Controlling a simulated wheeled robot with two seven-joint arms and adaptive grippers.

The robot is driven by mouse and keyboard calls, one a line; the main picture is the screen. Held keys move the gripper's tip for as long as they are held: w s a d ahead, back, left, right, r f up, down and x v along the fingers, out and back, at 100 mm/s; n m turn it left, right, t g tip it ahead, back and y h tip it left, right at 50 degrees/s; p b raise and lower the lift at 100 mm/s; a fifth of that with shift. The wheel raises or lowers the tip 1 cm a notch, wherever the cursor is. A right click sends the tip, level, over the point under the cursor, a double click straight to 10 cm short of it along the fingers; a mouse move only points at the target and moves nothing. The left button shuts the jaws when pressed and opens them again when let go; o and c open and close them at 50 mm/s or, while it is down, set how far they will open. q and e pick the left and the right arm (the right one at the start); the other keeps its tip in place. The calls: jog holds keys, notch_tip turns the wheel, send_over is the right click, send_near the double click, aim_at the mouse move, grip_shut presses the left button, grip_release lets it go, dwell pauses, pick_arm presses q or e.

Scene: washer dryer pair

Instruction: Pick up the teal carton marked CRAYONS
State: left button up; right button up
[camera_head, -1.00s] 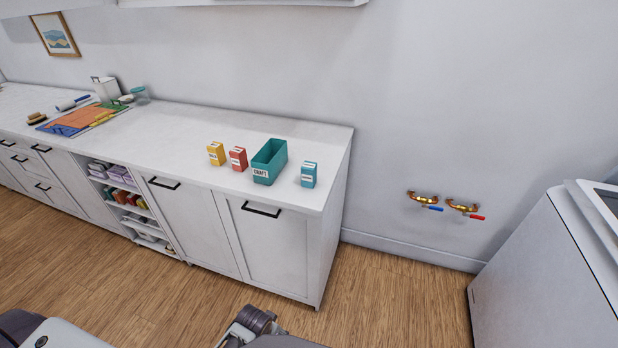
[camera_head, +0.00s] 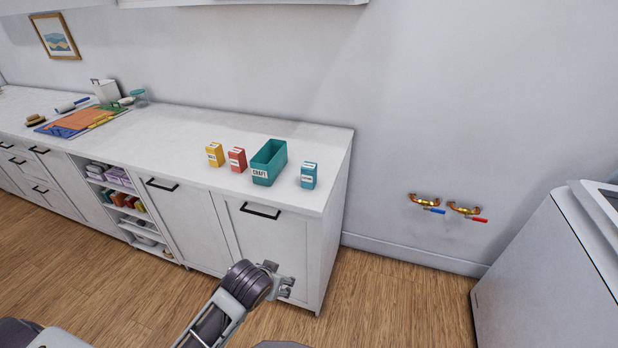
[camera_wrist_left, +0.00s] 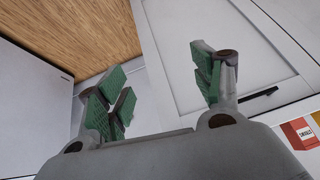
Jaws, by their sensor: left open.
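The small teal carton (camera_head: 308,177) stands upright on the white counter near its right end. It has a white label too small to read in the head view. The larger open teal bin marked CRAFT (camera_head: 263,174) stands just left of it. My left gripper (camera_head: 283,281) is in front of the cabinet doors, below the counter top and apart from the carton. In the left wrist view my left gripper (camera_wrist_left: 160,88) has its green-padded fingers spread with nothing between them. The teal carton is not seen there. My right gripper is not in view.
A red carton (camera_head: 237,160) and a yellow carton (camera_head: 215,154) stand left of the bin. The red one also shows in the left wrist view (camera_wrist_left: 298,134). The counter front edge and a cabinet handle (camera_head: 261,210) lie above my gripper. Faucet valves (camera_head: 425,201) are on the wall.

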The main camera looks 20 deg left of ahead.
pick_arm(q)
jog(key=w+r+t+h, duration=0.1)
jog(key=w+r+t, duration=0.9)
jog(key=w+r, duration=0.8)
jog(key=shift+w+n, duration=0.4)
jog(key=shift+w, duration=0.35)
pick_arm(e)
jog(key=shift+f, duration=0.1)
pick_arm(q)
jog(key=shift+w, duration=0.1)
send_near(309, 167)
jog(key=shift+w, duration=0.95)
jog(key=shift+w+f+p, duration=0.15)
jog(key=shift+w+p, duration=0.05)
jog(key=shift+w, duration=0.5)
jog(key=shift+w+f+p, duration=0.15)
jog(key=shift+w+p, duration=0.05)
jog(key=shift+w, duration=0.45)
jog(key=shift+w+f, duration=0.1)
jog(key=shift+w, duration=0.5)
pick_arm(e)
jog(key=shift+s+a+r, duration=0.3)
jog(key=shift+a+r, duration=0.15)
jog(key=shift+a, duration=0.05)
